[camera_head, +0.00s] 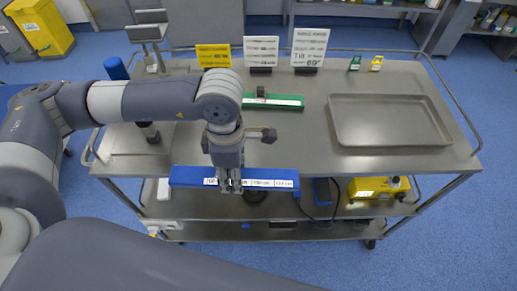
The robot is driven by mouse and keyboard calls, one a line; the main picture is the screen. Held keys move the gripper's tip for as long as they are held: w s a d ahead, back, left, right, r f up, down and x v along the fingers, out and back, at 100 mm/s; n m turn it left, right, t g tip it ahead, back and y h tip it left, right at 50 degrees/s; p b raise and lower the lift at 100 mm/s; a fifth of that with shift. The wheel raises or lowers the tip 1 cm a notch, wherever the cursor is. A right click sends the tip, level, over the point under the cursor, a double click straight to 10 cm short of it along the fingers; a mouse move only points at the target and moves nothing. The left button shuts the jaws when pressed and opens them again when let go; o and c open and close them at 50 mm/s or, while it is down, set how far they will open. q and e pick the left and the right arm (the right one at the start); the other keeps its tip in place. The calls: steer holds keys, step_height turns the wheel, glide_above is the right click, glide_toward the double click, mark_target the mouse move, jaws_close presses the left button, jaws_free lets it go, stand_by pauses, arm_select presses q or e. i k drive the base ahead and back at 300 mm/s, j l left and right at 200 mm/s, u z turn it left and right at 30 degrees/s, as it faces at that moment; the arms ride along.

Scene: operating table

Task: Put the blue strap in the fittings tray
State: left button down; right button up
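The blue strap (190,176) is a long blue bar with a white printed label on its front face. My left gripper (230,184) points down and is shut on the strap near its middle. The strap is level, running left to right at the table's front edge, and seems held above it. A shallow, empty metal tray (388,141) lies on the right of the steel table top; it is the only tray I see, and no label shows on it. My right gripper is not in view.
A green bar (285,103) lies mid-table behind my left wrist. Sign cards (309,47) stand along the back, with small green (355,63) and yellow (376,63) items. A yellow case (378,188) is on the lower shelf. The table top between bar and tray is clear.

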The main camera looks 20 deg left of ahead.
mark_target(382, 111)
steer(key=i+l+z, duration=0.6)
steer(key=i+l, duration=0.15)
steer(key=i, duration=0.05)
